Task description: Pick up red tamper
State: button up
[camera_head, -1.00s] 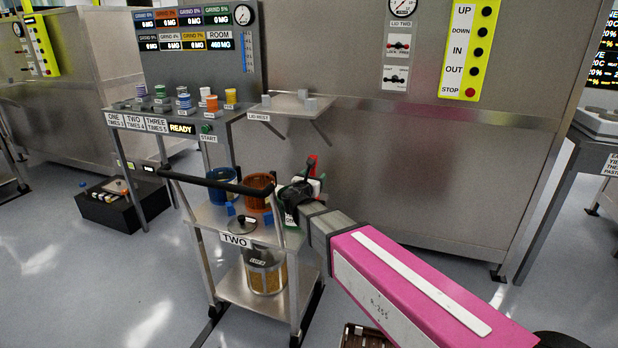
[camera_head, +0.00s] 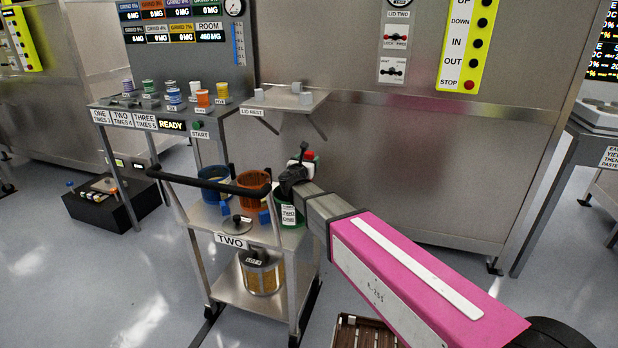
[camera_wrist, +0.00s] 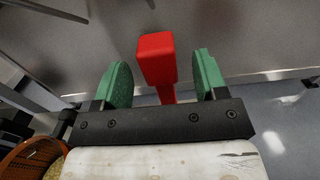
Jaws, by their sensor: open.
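The red tamper (camera_wrist: 156,58) stands between my gripper's two green fingers in the wrist view, with visible gaps on both sides. Its lower end is hidden behind the dark gripper body. My gripper (camera_wrist: 162,62) is open. In the head view, my gripper (camera_head: 303,163) is above the right side of the trolley, over a green container (camera_head: 291,217). A small patch of red shows beside it, and my wrist hides most of that area.
The trolley (camera_head: 268,233) also bears a blue container (camera_head: 213,184), an orange container (camera_head: 252,187) and a black handle bar (camera_head: 215,184). A lid rest shelf (camera_head: 283,106) projects from the steel wall behind. A brown crate (camera_head: 362,334) is on the floor.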

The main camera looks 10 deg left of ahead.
jog(key=w, duration=0.4)
jog(key=shift+w+d, duration=0.15)
jog(key=shift+w, duration=0.1)
grip_shut()
